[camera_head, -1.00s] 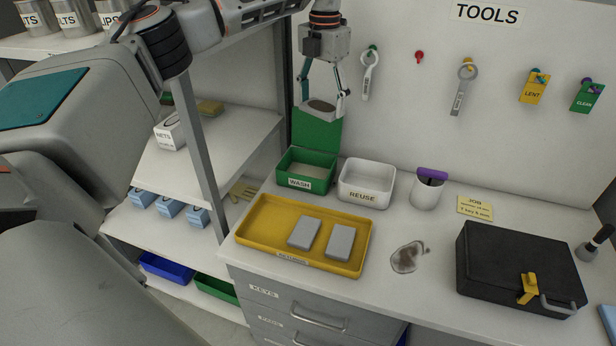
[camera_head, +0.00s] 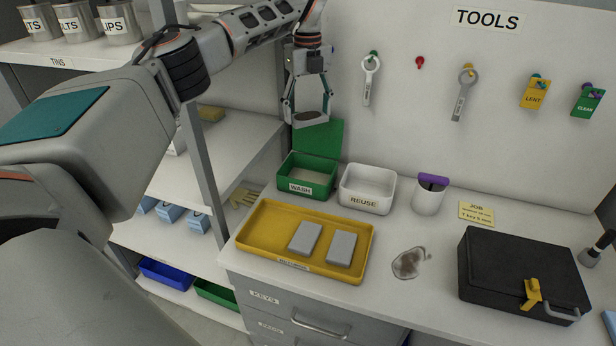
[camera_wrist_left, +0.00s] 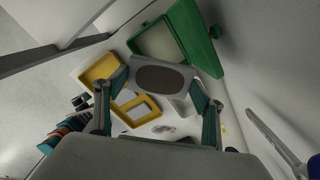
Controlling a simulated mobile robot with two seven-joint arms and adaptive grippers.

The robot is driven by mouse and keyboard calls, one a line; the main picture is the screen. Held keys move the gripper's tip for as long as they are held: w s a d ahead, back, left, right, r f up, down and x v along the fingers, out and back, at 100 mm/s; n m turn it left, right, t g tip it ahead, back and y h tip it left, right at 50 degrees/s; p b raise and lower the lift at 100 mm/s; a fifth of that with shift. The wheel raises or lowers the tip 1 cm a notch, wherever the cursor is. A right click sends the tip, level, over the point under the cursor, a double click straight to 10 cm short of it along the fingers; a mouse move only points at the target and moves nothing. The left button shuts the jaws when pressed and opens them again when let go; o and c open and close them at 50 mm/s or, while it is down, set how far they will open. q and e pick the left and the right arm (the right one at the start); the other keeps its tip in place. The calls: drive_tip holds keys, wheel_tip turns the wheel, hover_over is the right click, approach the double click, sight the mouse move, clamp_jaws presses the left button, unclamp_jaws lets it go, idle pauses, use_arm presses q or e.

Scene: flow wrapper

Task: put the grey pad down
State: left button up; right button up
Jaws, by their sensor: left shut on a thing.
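My left gripper (camera_head: 309,118) is shut on a grey pad (camera_wrist_left: 160,77) with a dark brown stain on its face. It holds the pad in the air in front of the back panel, above the green WASH bin (camera_head: 306,187). The bin's green lid (camera_head: 320,140) stands open behind it. In the left wrist view the pad lies between the two fingertips, with the green lid (camera_wrist_left: 192,36) just beyond it. Two clean-looking grey pads, one left (camera_head: 305,238) and one right (camera_head: 341,248), lie in the yellow tray (camera_head: 262,228). My right gripper is not in view.
A white REUSE bin (camera_head: 366,190) and a white cup (camera_head: 428,196) with a purple top stand right of the green bin. A black case (camera_head: 522,274) sits at right. A shelf post (camera_head: 205,165) stands at left.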

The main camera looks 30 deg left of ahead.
use_arm(q)
wheel_tip(320, 180, down, 21)
drive_tip(key=shift+f+b, duration=0.15)
drive_tip(key=shift+b, duration=0.3)
drive_tip(key=shift+f, duration=0.15)
drive_tip(key=o, duration=0.5)
drive_tip(key=shift+o, duration=0.2)
wheel_tip(320, 180, up, 12)
drive_tip(key=shift+r, duration=0.2)
drive_tip(key=shift+s+f, duration=0.1)
idle(0.5)
